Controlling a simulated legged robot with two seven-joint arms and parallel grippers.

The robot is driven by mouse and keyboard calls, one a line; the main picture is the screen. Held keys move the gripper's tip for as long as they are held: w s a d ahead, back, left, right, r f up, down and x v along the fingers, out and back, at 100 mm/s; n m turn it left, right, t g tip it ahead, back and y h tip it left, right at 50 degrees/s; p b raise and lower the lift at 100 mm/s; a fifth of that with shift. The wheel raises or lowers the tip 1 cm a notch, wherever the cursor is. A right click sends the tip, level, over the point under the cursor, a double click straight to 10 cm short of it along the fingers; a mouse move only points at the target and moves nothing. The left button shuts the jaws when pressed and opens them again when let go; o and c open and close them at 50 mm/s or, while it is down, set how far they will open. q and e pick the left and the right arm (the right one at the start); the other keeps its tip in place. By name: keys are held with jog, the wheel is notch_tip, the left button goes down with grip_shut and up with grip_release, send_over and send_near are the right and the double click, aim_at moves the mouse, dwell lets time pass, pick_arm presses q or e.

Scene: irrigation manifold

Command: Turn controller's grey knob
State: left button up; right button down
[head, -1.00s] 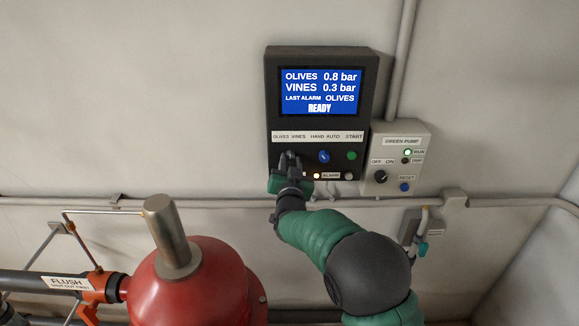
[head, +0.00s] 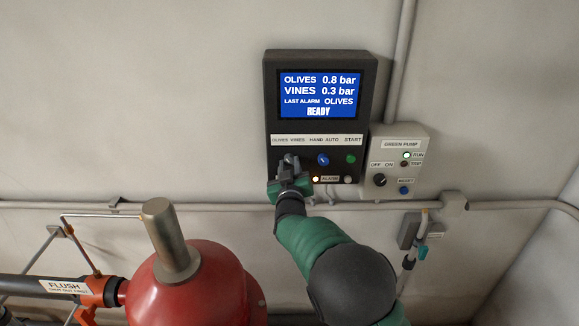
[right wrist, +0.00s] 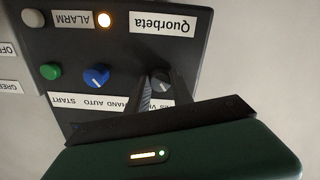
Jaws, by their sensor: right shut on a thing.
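The dark controller box (head: 271,105) hangs on the wall with a lit blue screen reading READY. Its grey knob (right wrist: 161,82), at the OLIVES VINES label, shows in the right wrist view between the fingers of my right gripper (right wrist: 163,92). In the head view my right gripper (head: 289,160) covers that knob, and the fingers are shut on it. The knob's pointer direction cannot be made out. A blue knob (head: 323,159) at HAND AUTO sits beside it and is not touched. My left gripper is not in view.
A green START button (head: 351,159), a lit alarm lamp (right wrist: 104,20) and a pale button (right wrist: 33,18) are close by. The grey pump box (head: 416,166) is right of the controller. A red tank (head: 205,285) with a metal stem (head: 168,238) stands lower left.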

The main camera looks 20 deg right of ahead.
jog(key=shift+a+f, duration=0.1)
jog(key=shift+f, duration=0.2)
jog(key=c, duration=1.3)
grip_release()
jog(key=shift+o, duration=0.9)
jog(key=shift+r, duration=0.2)
jog(key=b+v, duration=0.5)
jog(key=v, duration=1.1)
jog(key=shift+s, duration=0.35)
jog(key=shift+a, duration=0.15)
